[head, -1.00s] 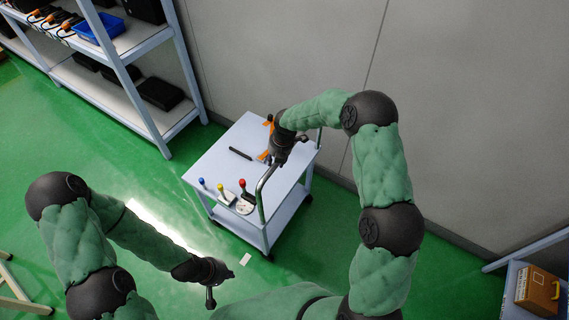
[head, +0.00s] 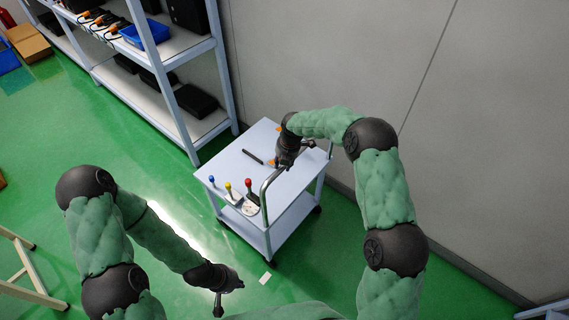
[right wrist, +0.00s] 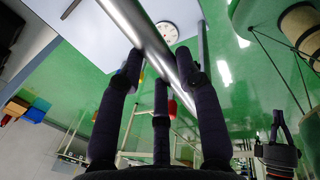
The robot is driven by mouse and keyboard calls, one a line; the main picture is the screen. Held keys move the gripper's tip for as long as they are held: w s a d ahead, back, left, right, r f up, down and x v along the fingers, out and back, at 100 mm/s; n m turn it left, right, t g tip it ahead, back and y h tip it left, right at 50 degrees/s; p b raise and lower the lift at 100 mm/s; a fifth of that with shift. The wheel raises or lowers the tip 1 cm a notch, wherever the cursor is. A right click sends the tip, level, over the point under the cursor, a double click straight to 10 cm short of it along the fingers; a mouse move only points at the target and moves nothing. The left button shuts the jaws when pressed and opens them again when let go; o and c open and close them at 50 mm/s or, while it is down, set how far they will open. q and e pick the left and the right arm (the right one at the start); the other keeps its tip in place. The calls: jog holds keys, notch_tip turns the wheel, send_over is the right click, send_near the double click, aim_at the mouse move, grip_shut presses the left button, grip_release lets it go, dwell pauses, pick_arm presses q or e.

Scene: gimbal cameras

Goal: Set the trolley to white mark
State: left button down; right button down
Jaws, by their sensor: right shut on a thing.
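The trolley (head: 236,165) is a white two-tier cart standing on the green floor near the wall, with a bent metal handle (head: 264,197) on its near right side. The handle also crosses the right wrist view (right wrist: 143,35) between my fingers. My right gripper (head: 284,163) is shut on this handle; its fingers (right wrist: 160,75) stand on both sides of the bar. The white mark (head: 265,278) is a small pale patch on the floor, just in front of the trolley's near corner. My left gripper (head: 229,292) is open and empty, left of the mark.
Blue, yellow and red-topped pieces (head: 230,190) and a dark rod (head: 252,157) are on the trolley top. A loaded shelf rack (head: 200,122) stands close behind left. The grey wall (head: 330,60) is behind right. A wooden frame (head: 30,275) stands at lower left.

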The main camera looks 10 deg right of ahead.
jog(key=shift+w+a, duration=0.1)
jog(key=c, duration=1.2)
grip_release()
jog(key=o, duration=0.4)
jog(key=shift+w, duration=0.1)
jog(key=shift+c, duration=0.2)
jog(key=shift+w+a, duration=0.1)
jog(key=shift+r, duration=0.1)
notch_tip(320, 180, up, 12)
jog(key=s+d, duration=0.1)
jog(key=s, duration=0.1)
jog(key=shift+d+f, duration=0.25)
jog(key=shift+d, duration=0.05)
jog(key=shift+f, duration=0.1)
